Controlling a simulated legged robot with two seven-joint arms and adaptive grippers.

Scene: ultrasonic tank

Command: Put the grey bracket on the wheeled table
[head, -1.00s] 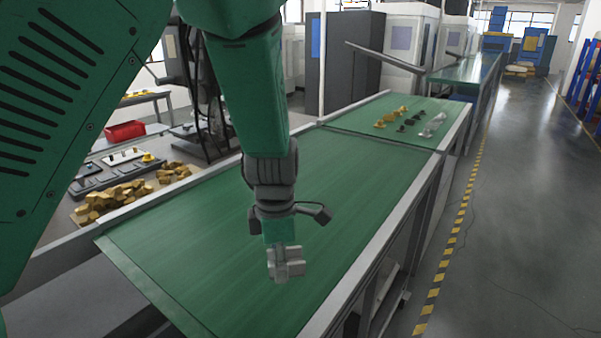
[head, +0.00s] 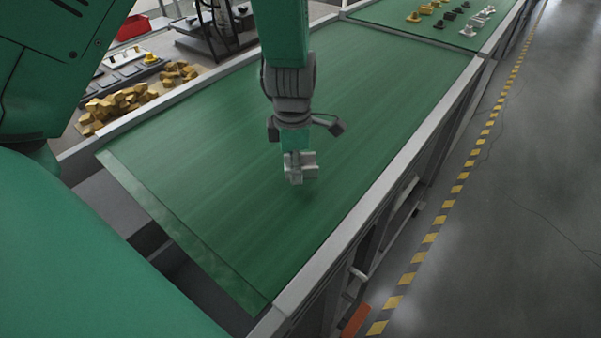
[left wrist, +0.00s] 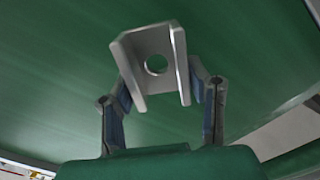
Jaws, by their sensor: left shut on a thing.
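The grey bracket (head: 300,168) is held at the end of my left gripper (head: 296,152), over the green-topped table (head: 230,120). In the left wrist view the bracket (left wrist: 153,62) is a U-shaped piece with a round hole in its middle plate. The two fingers of the left gripper (left wrist: 160,88) are closed on its sides. A soft dark patch on the green top lies just below the bracket, and the bracket seems a little above the surface; the exact gap is hard to tell. My right gripper is not in view. No wheels show in these frames.
Several small yellow, black and grey parts (head: 468,30) stand on the far green section. Yellow blocks (head: 120,104) and a red bin (head: 133,27) lie on a bench at the left. Green surface around the bracket is clear. A yellow-black floor stripe (head: 429,240) runs along the right.

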